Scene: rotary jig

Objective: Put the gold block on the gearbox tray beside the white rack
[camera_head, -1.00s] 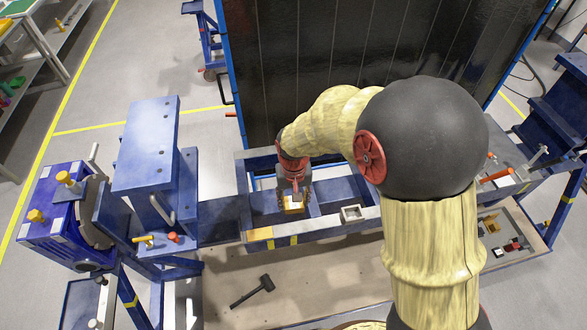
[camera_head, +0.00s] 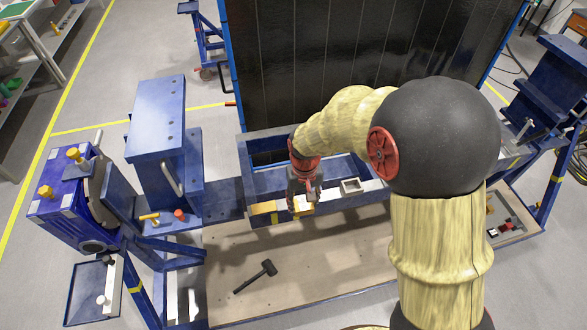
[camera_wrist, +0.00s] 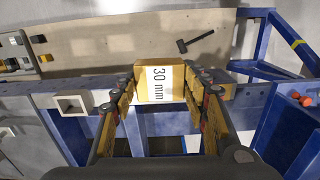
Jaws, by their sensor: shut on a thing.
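The gold block (camera_head: 303,204), marked "30 mm" in the wrist view (camera_wrist: 160,82), is between the fingers of my gripper (camera_head: 304,198). My gripper is shut on it, with one finger on each side (camera_wrist: 165,88). In the head view it is over the front rail of the long blue jig frame. Whether it clears the rail is hard to tell. A dark blue-rimmed tray (camera_head: 78,312), likely the gearbox tray, is at lower left below the blue gearbox (camera_head: 75,215). A narrow white piece (camera_head: 113,285), possibly the white rack, stands at its right side.
A blue jig post (camera_head: 155,120) with orange and red knobs stands between my gripper and the tray. A hollow white square (camera_head: 351,185) and a gold plate (camera_head: 263,208) are on the front rail. A black hammer (camera_head: 256,276) lies on the board below. A black panel stands behind.

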